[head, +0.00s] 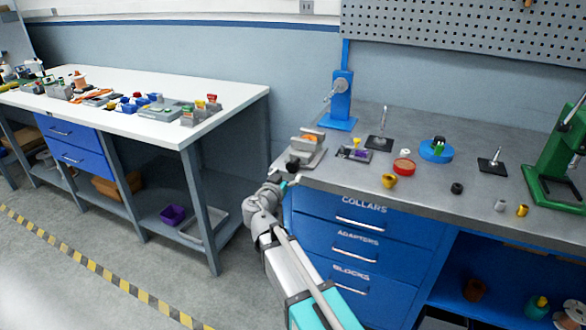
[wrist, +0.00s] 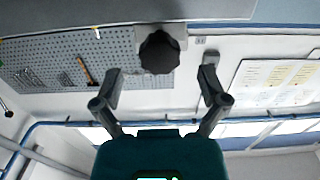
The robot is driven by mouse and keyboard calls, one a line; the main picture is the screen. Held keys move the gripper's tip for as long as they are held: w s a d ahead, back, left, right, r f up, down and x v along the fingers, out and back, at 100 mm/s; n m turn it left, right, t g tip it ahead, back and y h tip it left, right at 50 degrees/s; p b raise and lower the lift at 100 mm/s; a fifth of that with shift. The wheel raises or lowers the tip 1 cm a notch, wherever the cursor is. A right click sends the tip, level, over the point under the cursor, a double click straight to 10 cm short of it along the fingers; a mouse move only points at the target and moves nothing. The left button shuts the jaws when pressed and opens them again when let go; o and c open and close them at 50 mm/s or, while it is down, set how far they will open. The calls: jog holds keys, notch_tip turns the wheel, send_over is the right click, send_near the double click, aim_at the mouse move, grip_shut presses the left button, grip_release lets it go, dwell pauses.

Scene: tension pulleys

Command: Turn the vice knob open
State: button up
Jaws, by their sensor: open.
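The vice (head: 306,150) is a grey block-like tool at the left front corner of the grey worktop, with an orange piece on it. Its dark lobed knob (wrist: 159,53) faces my gripper (wrist: 161,76) in the wrist view. The knob also shows as a small dark spot on the vice's front in the head view (head: 292,163). My gripper is open and empty, its two fingers spread to either side of the knob and seemingly apart from it. In the head view my gripper (head: 284,183) is beside the worktop's corner, just below the vice.
Blue drawers (head: 350,225) lie below. A white table (head: 150,85) stands left across a gap.

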aim_at(291, 169)
jog(key=shift+x, duration=2.05)
jog(key=c, duration=1.1)
jog(key=shift+c, duration=0.2)
jog(key=shift+n, duration=0.3)
jog(key=shift+n, duration=2.6)
